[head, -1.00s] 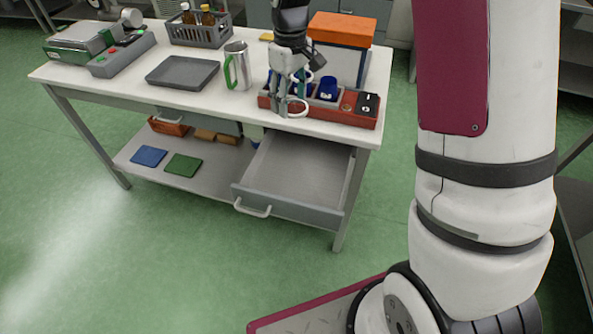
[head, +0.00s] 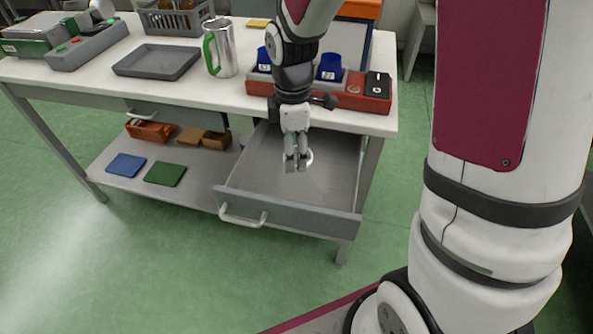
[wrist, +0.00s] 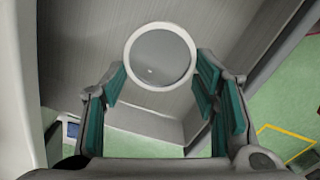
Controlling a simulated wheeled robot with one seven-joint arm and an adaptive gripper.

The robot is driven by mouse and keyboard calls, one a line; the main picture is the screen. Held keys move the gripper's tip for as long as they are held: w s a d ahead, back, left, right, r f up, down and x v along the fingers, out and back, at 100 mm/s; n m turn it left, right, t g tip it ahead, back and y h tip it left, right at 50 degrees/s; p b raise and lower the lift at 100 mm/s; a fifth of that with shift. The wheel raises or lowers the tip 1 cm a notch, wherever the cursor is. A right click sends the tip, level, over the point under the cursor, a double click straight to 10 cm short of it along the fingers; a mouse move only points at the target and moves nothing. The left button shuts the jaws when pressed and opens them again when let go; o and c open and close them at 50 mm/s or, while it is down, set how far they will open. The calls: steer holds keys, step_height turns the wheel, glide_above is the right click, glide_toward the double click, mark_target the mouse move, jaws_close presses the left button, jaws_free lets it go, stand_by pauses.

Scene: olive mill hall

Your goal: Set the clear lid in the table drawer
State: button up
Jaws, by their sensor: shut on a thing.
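The clear lid (wrist: 160,57) is a round see-through disc with a white rim, held between the fingertips in the wrist view. In the head view only a bit of its rim (head: 309,157) shows beside my fingers. My gripper (head: 296,162) is shut on the lid and points down over the open table drawer (head: 340,170). The drawer is grey, pulled out, with a white handle, and its visible floor is empty. It also shows below the lid in the wrist view (wrist: 75,50). I cannot tell the exact gap between lid and drawer floor.
The white table (head: 110,85) bears a red tray (head: 340,98) with blue items, a grey tray (head: 157,61), a steel mug (head: 219,50) and a bottle crate (head: 176,18). A second drawer (head: 175,116) is shut. The lower shelf (head: 115,175) holds cloths and boxes.

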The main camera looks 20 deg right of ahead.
mark_target(294, 180)
steer(key=shift+f+b, duration=0.7)
steer(key=shift+f, duration=3.05)
steer(key=shift+f, duration=0.2)
steer(key=o, duration=0.9)
steer(key=shift+o, duration=0.2)
steer(key=shift+r, duration=0.1)
